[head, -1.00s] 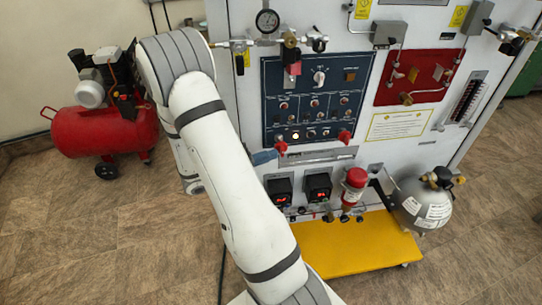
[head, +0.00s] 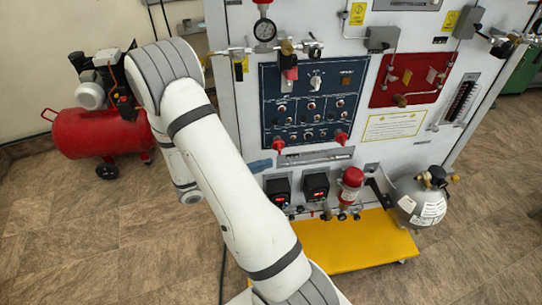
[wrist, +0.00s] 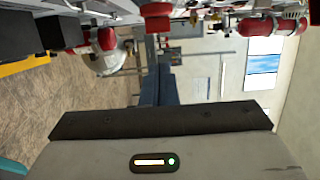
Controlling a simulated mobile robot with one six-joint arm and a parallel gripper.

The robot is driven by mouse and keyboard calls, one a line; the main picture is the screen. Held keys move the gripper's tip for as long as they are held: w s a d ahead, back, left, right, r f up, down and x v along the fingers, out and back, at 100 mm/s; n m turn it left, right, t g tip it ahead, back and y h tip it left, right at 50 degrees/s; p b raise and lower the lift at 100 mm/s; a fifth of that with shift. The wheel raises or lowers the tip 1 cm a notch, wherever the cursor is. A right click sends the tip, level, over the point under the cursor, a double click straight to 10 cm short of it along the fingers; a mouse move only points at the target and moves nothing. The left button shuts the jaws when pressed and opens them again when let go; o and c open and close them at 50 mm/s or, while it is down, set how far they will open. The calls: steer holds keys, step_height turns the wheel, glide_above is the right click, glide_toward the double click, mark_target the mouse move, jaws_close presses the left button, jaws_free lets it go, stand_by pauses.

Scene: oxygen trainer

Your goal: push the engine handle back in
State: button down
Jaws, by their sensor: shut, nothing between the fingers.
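Two red handles stick out at the lower corners of the blue control panel (head: 318,98), a left one (head: 279,144) and a right one (head: 341,138). I cannot tell for sure which part is the engine handle. My gripper (head: 261,166) shows as a blue-grey tip past my white arm, just below and left of the left red handle, seemingly apart from it. In the wrist view its blue fingers (wrist: 158,88) are together and empty, pointing along the front of the trainer. Red parts (wrist: 157,12) show beyond and beside the fingers. My arm hides the panel's lower left surroundings.
Below the panel are a metal bar (head: 315,155), two black meters (head: 316,187) and a red-capped cylinder (head: 350,185). A grey tank (head: 417,201) stands right, above the yellow base (head: 345,245). A red compressor (head: 100,130) stands left. The floor in front is clear.

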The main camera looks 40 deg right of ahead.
steer(key=v, duration=0.8)
steer(key=shift+f+b, duration=0.15)
steer(key=shift+b, duration=0.2)
steer(key=shift+d, duration=0.1)
